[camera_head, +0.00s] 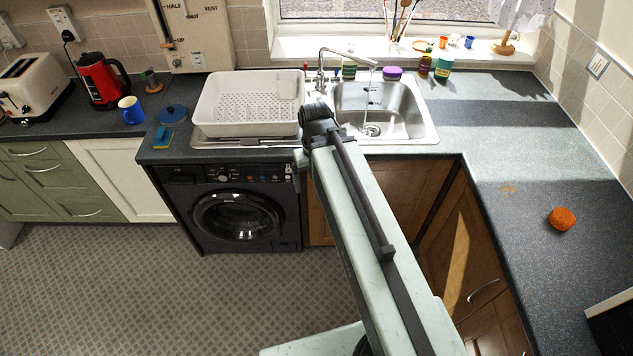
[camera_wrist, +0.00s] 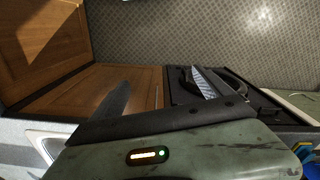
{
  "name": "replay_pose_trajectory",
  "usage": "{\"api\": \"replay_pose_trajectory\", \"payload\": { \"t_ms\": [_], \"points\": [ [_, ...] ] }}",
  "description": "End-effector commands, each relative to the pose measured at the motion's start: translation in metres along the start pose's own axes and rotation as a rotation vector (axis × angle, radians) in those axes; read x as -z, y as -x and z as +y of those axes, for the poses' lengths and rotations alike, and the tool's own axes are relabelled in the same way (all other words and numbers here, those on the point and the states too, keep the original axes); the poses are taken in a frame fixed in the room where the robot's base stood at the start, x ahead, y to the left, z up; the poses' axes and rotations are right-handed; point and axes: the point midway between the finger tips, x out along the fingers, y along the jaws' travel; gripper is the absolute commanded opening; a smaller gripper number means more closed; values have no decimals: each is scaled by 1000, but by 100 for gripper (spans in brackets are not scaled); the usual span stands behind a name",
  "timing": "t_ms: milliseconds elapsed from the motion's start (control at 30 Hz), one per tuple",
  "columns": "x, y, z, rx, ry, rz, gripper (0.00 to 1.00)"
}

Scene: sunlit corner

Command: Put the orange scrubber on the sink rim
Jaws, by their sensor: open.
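The orange scrubber (camera_head: 562,219), a rounded lump, lies on the right-hand worktop, well to the right of my arm and apart from it. The sink rim (camera_head: 410,141) is the bright steel edge around the basin at the back, under the tap. My arm reaches toward the sink, and its end is near the front left of the basin. My gripper (camera_wrist: 160,78) is open in the wrist view, with two dark fingers spread and nothing between them. In the head view the fingers are hidden behind the arm. The scrubber does not show in the wrist view.
A white dish rack (camera_head: 247,128) stands on the drainer left of the basin. The tap (camera_head: 345,54) rises behind the sink. A blue mug (camera_head: 131,110) and a blue-and-yellow sponge (camera_head: 162,137) are farther left. Bottles line the back. The right worktop around the scrubber is mostly clear.

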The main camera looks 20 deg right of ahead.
Motion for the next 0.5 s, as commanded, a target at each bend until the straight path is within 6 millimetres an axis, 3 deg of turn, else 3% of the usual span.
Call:
{"api": "replay_pose_trajectory", "payload": {
  "t_ms": [100, 133, 400, 467, 500],
  "points": [
    [-5, 0, -8, 7, -30, -6, 89],
    [-5, 0, -8, 7, -33, -6, 94],
    [-4, 0, -7, 7, -48, -4, 94],
    [3, 0, -9, 3, -91, 23, 94],
    [16, 0, -10, -8, -136, 61, 94]
  ]
}}
